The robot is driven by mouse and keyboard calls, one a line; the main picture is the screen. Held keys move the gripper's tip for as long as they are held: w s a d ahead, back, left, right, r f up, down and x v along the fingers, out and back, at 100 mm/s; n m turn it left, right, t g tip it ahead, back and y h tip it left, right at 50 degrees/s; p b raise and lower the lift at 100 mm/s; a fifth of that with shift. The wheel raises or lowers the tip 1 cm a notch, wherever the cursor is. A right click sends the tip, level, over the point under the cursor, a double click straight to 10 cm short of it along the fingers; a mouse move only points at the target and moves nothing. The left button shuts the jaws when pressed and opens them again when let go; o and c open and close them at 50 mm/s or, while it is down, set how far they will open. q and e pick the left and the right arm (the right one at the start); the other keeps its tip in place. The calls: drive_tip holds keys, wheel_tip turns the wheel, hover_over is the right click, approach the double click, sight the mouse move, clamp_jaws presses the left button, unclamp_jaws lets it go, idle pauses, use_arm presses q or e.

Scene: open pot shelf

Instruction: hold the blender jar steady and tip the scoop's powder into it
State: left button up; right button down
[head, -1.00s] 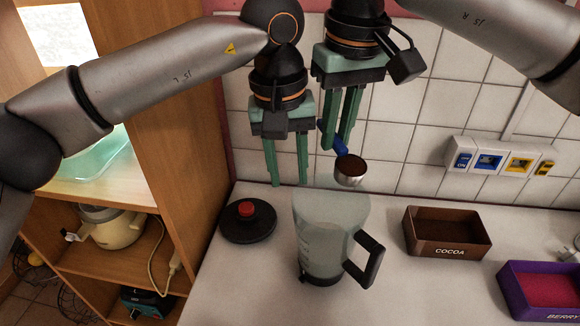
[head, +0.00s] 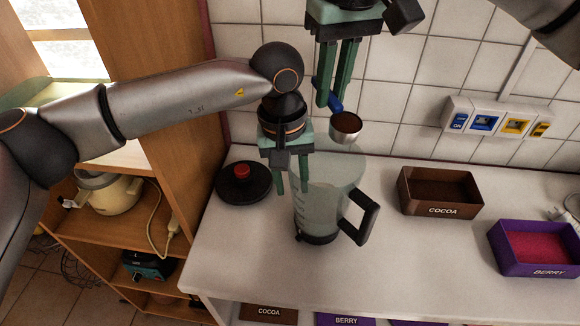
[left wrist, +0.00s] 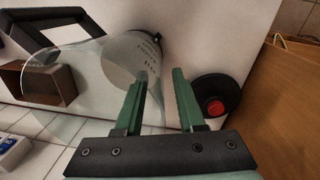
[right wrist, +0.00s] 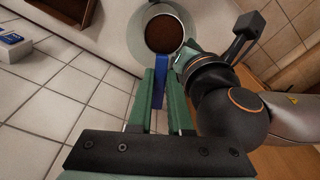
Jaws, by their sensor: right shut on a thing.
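The clear blender jar (head: 318,205) stands upright on the white counter, its black handle (head: 360,218) to the right. My left gripper (head: 292,184) is open at the jar's left side, near its rim. In the left wrist view the jar (left wrist: 95,75) shows beside and behind one finger of the left gripper (left wrist: 162,85); I cannot tell whether they touch. My right gripper (head: 334,100) is shut on the blue handle of the scoop (head: 345,134). The scoop is level above the jar's mouth, with brown powder (right wrist: 164,34) in it.
A black lid with a red knob (head: 242,172) lies left of the jar. The brown cocoa box (head: 441,210) and purple berry box (head: 540,262) stand to the right. A tiled wall with a switch panel (head: 498,120) is behind. The front of the counter is clear.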

use_arm(q)
clamp_jaws()
idle(0.3)
use_arm(e)
drive_tip(key=shift+r, duration=0.15)
idle(1.6)
drive_tip(key=shift+w+a, duration=0.3)
drive_tip(key=shift+w, duration=0.55)
drive_tip(key=shift+w+a, duration=0.25)
drive_tip(key=shift+w, duration=0.6)
drive_tip(key=shift+f, duration=1.05)
